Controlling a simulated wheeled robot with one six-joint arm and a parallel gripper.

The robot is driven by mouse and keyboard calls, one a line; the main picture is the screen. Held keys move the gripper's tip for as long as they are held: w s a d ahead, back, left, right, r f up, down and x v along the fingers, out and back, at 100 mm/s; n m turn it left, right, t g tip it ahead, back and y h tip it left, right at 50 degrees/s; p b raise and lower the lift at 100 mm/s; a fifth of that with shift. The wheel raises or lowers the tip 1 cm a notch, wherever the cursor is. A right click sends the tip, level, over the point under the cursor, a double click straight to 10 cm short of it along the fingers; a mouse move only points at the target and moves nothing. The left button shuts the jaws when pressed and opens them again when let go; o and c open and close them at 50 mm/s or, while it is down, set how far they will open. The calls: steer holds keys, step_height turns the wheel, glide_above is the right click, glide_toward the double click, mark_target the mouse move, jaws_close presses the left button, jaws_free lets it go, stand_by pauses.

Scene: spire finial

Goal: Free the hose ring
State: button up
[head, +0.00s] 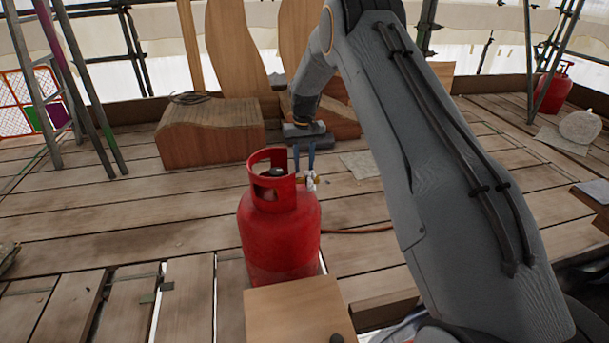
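A red gas cylinder (279,235) stands upright on the plank deck in the middle of the head view. A small pale and brass fitting (310,180) is at its upper right side. A thin orange-brown hose (360,229) lies on the planks to the right of the cylinder. I cannot make out a separate hose ring at this size. My gripper (304,168) points down beside the cylinder's collar, with its two fingers apart and their tips close to the fitting. Whether they touch it cannot be told. The cylinder's collar and the fitting partly hide that area.
A wooden board (297,312) is in front of the cylinder. A curved wooden block (212,132) with a coil on top stands behind left. Scaffold poles (70,80) stand at left. Another red cylinder (553,92) and a pale sack (580,127) are far right. Planks at left are mostly clear.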

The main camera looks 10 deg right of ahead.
step_height(320, 180, down, 4)
steer(key=shift+f, duration=0.1)
jaws_close()
steer(key=shift+d, duration=0.1)
steer(key=shift+s+r, duration=0.1)
steer(key=shift+r, duration=0.15)
steer(key=shift+r+t+p, duration=0.1)
steer(key=shift+t+p, duration=0.3)
steer(key=shift+p, duration=0.2)
steer(key=t+p, duration=0.1)
steer(key=p, duration=0.1)
steer(key=r+t+p, duration=0.1)
steer(key=p, duration=0.1)
steer(key=shift+s+t, duration=0.25)
steer(key=shift+t, duration=0.05)
steer(key=shift+s+r+t+p, duration=0.1)
steer(key=shift+r+t+p, duration=0.05)
steer(key=shift+t+p, duration=0.75)
steer(key=shift+s+r+t+p, duration=0.15)
steer(key=shift+t+p, duration=0.5)
steer(key=shift+t, duration=0.35)
